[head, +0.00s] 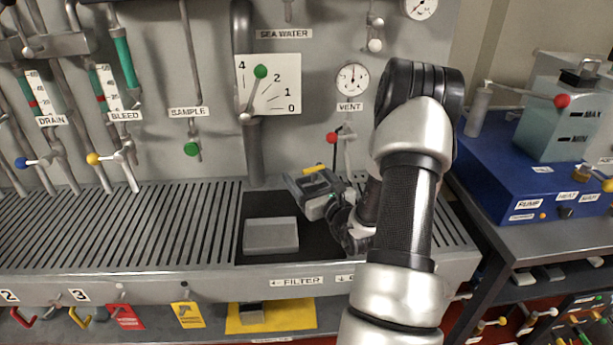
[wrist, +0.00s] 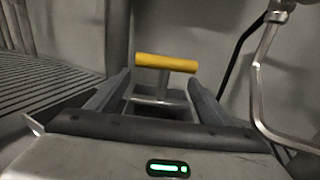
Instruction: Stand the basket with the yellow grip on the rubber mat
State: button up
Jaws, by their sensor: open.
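A small yellow patch (head: 314,169) beside my gripper in the head view appears to be the same grip. Most of the basket's body is hidden or hard to make out. My gripper (head: 308,188) is open and low over the black rubber mat (head: 261,208) in the head view. Its two dark fingers (wrist: 158,84) lie on either side of the grip in the wrist view; I cannot tell whether they touch it.
A flat grey block (head: 271,235) lies on the mat, left of my gripper. The slatted shelf (head: 110,232) to the left is clear. The back panel carries a vent gauge (head: 352,78) and a red-knobbed lever (head: 333,138) close behind. A blue pump unit (head: 540,180) stands right.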

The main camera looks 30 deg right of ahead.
jog(key=shift+r, duration=0.25)
jog(key=s, duration=1.2)
jog(key=shift+a+f+p, duration=0.1)
jog(key=shift+a+p, duration=0.25)
jog(key=shift+s, duration=0.1)
